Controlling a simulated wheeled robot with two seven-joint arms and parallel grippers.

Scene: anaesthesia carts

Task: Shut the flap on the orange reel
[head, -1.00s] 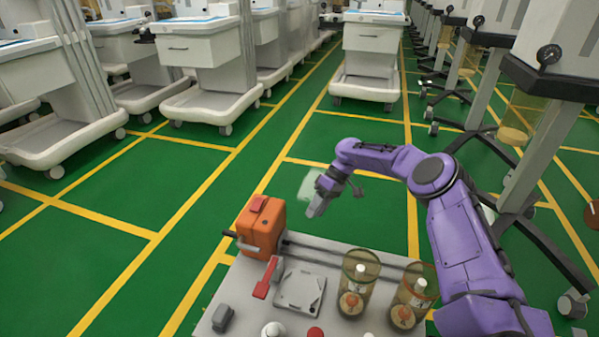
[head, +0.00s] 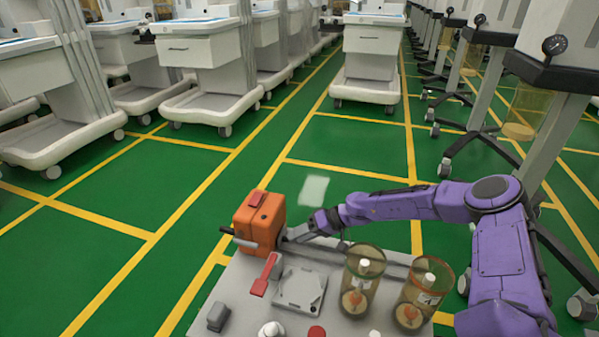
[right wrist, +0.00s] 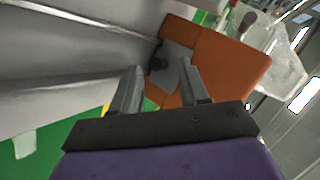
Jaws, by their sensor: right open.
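The orange reel (head: 252,222) is a boxy case with a red piece on top and a dark-and-grey handle at its left. It stands at the back left corner of the grey top. My right gripper (head: 289,237) is at the reel's right side in the head view. In the right wrist view its two fingers (right wrist: 160,84) are apart and nothing is seen between them. Beyond them are the reel's orange face (right wrist: 232,62) and a grey plate with a dark knob (right wrist: 172,66). I cannot tell whether this plate is the flap or how far it stands open. My left gripper is out of view.
The grey top (head: 240,285) also bears a red lever (head: 263,275), a square grey plate (head: 299,290) and two amber jars (head: 361,282) (head: 423,298). A rail runs along its back edge. Carts stand beyond, with open green floor between.

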